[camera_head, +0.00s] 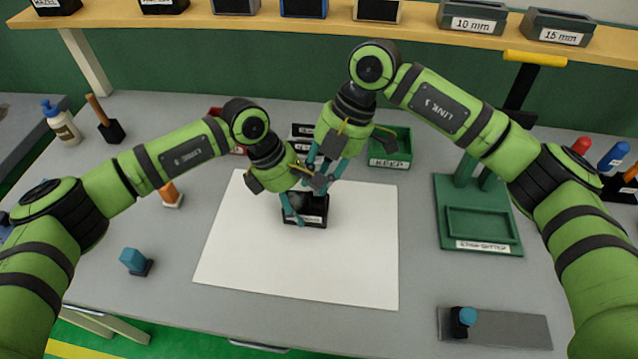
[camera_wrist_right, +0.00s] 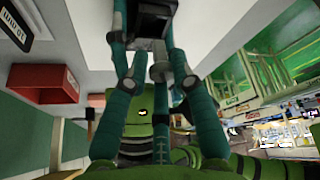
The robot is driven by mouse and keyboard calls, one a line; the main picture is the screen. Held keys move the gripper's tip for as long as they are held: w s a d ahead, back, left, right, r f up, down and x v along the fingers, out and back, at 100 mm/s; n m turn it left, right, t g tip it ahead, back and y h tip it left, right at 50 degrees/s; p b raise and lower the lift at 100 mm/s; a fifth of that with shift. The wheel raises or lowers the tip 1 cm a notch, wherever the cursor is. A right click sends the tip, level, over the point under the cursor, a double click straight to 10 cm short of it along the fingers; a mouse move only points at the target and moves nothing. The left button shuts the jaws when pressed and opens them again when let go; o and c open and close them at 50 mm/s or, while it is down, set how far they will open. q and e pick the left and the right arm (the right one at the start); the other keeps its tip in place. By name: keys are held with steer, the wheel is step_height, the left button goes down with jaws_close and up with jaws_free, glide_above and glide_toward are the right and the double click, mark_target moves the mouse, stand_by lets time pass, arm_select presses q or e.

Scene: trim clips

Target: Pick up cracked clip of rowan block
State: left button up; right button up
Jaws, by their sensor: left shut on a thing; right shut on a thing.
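A black block (camera_head: 314,213) with a white label sits on the white sheet (camera_head: 300,262); its label is too small to read. My left gripper (camera_head: 293,214) is down at the block with its teal fingers shut on it, covering much of its top. My right gripper (camera_head: 316,171) is just above and behind, fingers pointing down, close to the left one. In the right wrist view the right gripper's teal fingers (camera_wrist_right: 153,75) are close together around a small grey part (camera_wrist_right: 158,60), seemingly the clip, beside the black block (camera_wrist_right: 152,20). Any crack is not visible.
A green KEEP bin (camera_head: 390,161) stands behind the sheet, with a red bin (camera_wrist_right: 43,83) to the left. A green stand with a tray (camera_head: 480,223) is at right. A grey plate (camera_head: 510,329) lies front right. The sheet's front is clear.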

arm_select(q)
steer(key=shift+f, duration=0.1)
arm_select(e)
steer(key=s+d, duration=0.1)
steer(key=d, duration=0.4)
steer(key=s+d, duration=0.1)
steer(key=d, duration=0.5)
steer(key=s+d, duration=0.1)
steer(key=d, duration=0.5)
steer(key=shift+s+f, duration=0.1)
steer(key=shift+s, duration=0.05)
steer(key=shift+d+r, duration=0.15)
steer(key=shift+r, duration=1.1)
steer(key=shift+d+r, duration=0.15)
steer(key=shift+r, duration=1.1)
arm_select(q)
steer(key=o, duration=1.3)
steer(key=shift+c, duration=0.2)
